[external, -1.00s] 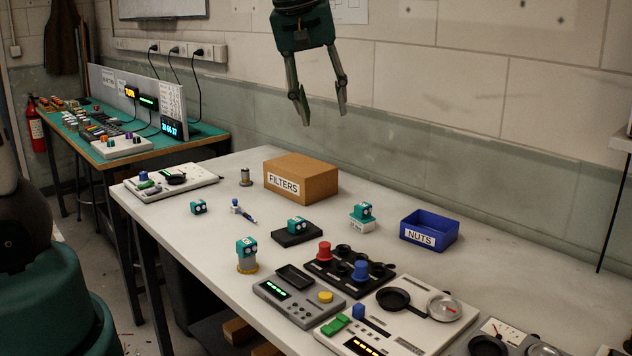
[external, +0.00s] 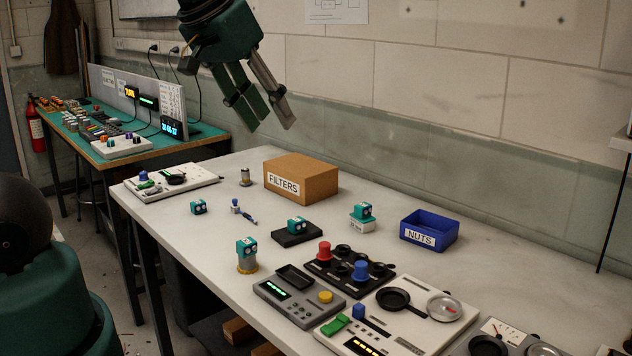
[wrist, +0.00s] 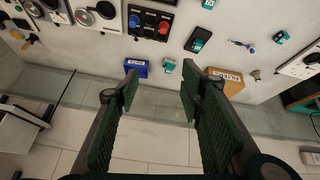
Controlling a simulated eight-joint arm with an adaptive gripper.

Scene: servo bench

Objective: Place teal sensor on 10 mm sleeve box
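Several teal sensors with pale round faces are on the white bench. One teal sensor (external: 198,207) sits directly on the bench at the left; it also shows at the upper right of the wrist view (wrist: 281,37). Another teal sensor (external: 297,224) is on a black block, one (external: 363,209) on a small white labelled box (external: 361,225), and one (external: 246,247) on a round yellowish base. I cannot tell which thing is the 10 mm sleeve box; the small label is unreadable. My gripper (external: 276,120) is open and empty, high above the bench's back edge.
A brown FILTERS box (external: 302,180) and a blue NUTS bin (external: 429,231) stand towards the back. A small screwdriver (external: 243,212) lies near the left sensor. Control panels (external: 300,296) crowd the front right. The wall is close behind the bench.

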